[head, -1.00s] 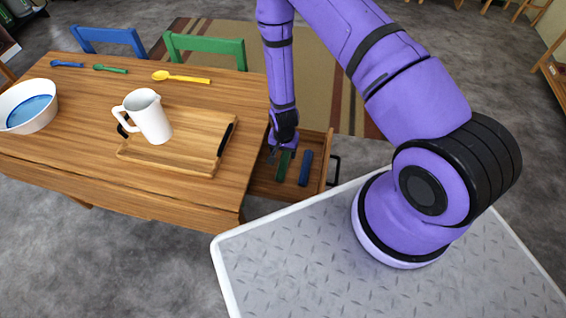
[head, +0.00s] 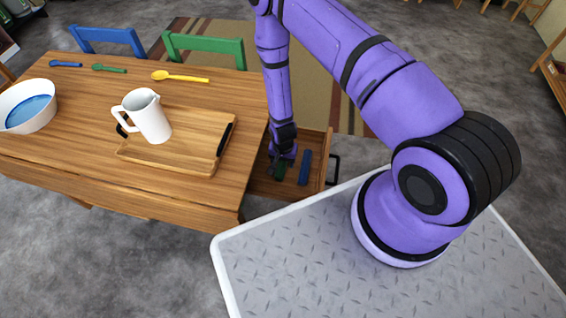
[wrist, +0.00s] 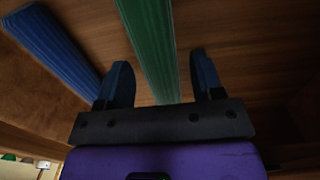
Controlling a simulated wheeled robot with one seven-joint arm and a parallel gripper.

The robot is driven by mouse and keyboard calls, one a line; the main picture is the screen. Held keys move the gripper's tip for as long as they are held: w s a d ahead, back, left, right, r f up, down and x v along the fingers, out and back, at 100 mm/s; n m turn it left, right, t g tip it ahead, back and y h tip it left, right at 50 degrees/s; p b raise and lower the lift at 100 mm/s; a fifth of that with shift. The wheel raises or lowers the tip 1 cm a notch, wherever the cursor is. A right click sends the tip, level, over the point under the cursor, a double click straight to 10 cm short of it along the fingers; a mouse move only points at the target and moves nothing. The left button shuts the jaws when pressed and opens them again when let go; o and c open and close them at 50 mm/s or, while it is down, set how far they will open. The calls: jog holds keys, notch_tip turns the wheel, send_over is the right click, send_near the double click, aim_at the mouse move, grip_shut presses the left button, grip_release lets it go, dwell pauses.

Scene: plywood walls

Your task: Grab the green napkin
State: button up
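The green napkin (wrist: 150,45) is a long rolled strip lying in the open wooden drawer; in the head view (head: 281,169) it is partly hidden by my gripper. My gripper (wrist: 160,85) is open, its two fingers apart on either side of the napkin's near part. In the head view my gripper (head: 280,165) points down into the drawer at the green napkin. I cannot tell whether the fingers touch it. A blue napkin (head: 305,168) lies beside it to the right in the head view, and to the left in the wrist view (wrist: 52,48).
The drawer (head: 318,178) has walls close around my gripper. The table (head: 75,145) at left holds a tray (head: 195,155) with a white pitcher (head: 152,118), a white bowl (head: 30,108) and several spoons. Blue and green chairs stand behind.

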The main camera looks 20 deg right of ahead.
jog(key=c, duration=1)
jog(key=shift+o, duration=0.8)
jog(key=shift+r, duration=0.15)
